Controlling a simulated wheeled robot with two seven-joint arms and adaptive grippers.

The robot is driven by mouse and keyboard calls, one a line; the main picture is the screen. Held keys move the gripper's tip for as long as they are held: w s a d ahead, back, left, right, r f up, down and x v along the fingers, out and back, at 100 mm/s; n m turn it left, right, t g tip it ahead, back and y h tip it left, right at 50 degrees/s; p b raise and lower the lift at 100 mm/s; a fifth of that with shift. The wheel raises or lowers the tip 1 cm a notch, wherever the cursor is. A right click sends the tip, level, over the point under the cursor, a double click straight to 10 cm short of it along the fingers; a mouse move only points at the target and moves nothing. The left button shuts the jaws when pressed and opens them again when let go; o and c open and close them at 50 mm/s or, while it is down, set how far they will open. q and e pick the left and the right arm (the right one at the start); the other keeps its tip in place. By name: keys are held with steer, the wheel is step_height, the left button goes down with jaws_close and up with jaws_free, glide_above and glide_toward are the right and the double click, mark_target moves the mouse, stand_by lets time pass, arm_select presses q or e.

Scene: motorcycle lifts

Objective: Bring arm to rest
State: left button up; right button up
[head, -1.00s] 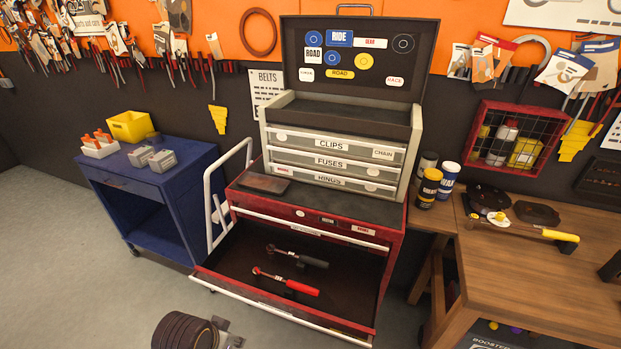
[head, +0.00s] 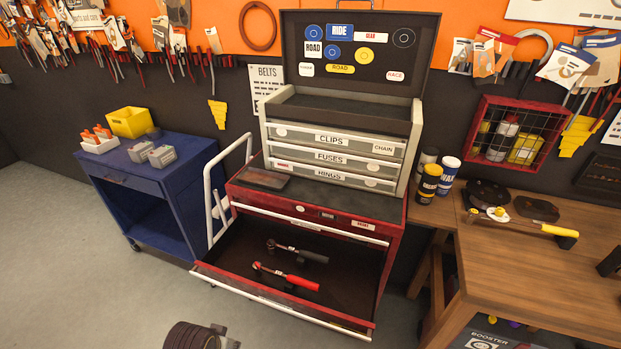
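A red-handled tool (head: 287,276) and a black-handled tool (head: 297,251) lie in the drawer. A grey toolbox (head: 413,160) with its lid raised stands on top of the chest.
A blue cart (head: 185,195) stands at left, with a yellow bin (head: 132,122) on it. A wooden workbench (head: 520,270) at right holds cans and a yellow-handled tool (head: 545,230). Floor at left is clear.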

arm_select(q)
steer(key=s+f+g, duration=0.1)
steer(key=s+f, duration=0.2)
steer(key=f, duration=1.2)
steer(key=s+f, duration=0.3)
steer(key=f, duration=1.1)
steer(key=s+a+f, duration=0.2)
steer(key=s+f, duration=0.6)
steer(key=s, duration=0.2)
steer(key=s+a+f+g, duration=0.1)
steer(key=s+a+f, duration=0.1)
steer(key=s+f, duration=0.7)
steer(key=shift+s+a, duration=0.15)
steer(key=shift+s, duration=0.55)
